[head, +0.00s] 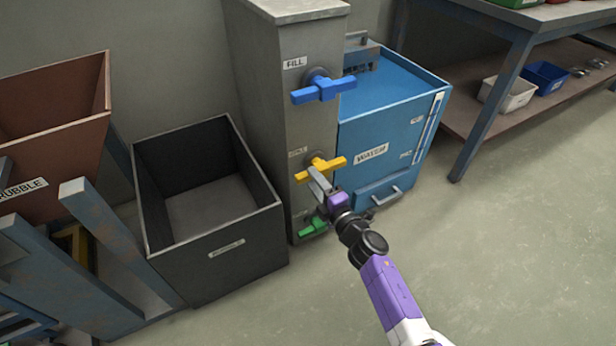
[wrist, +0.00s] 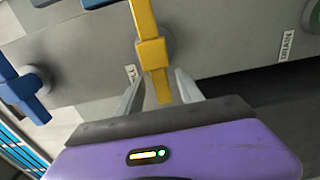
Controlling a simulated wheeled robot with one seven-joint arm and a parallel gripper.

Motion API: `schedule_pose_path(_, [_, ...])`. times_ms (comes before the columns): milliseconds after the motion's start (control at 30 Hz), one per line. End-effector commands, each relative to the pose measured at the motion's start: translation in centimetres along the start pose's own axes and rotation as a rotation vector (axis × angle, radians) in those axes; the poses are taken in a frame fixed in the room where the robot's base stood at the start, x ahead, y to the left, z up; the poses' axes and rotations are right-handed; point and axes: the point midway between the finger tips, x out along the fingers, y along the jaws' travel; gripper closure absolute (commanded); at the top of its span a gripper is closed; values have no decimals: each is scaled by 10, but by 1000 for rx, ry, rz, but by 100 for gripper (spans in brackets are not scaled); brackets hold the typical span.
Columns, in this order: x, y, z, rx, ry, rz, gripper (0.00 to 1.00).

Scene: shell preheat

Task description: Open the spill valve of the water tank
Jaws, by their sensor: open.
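The water tank looks to be the tall grey metal box (head: 258,95) in the head view. A yellow lever (head: 335,163) sits on its front at mid-height, about level; the label by it is too small to read. It also shows in the wrist view (wrist: 146,22), running down between my fingers. A blue lever (head: 322,90) under a FILL label is above it, and a green lever (head: 312,228) is below. My gripper (head: 316,181) is open at the yellow lever, one finger on each side of its near end (wrist: 158,78). Contact cannot be told.
A black open bin (head: 225,262) stands left of the tank, and a blue cabinet (head: 397,135) stands right of it. A brown rubble bin (head: 50,150) is at far left. A workbench (head: 491,105) is at upper right. The floor at lower right is clear.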

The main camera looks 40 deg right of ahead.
Motion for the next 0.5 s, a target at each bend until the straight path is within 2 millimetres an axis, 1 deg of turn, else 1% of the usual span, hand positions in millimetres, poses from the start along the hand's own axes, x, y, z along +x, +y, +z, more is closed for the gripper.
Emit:
schedule_pose_path(33, [8,-1,1,-1,-1,2,56])
schedule_pose_path(100, [17,-1,1,0,-1,1,56])
schedule_pose_path(200, [26,-1,0,0,0,1,56])
schedule_pose_path(300, [31,0,0,1,-1,0,56])
schedule_pose_path(500, [32,0,0,2,-1,-1,56])
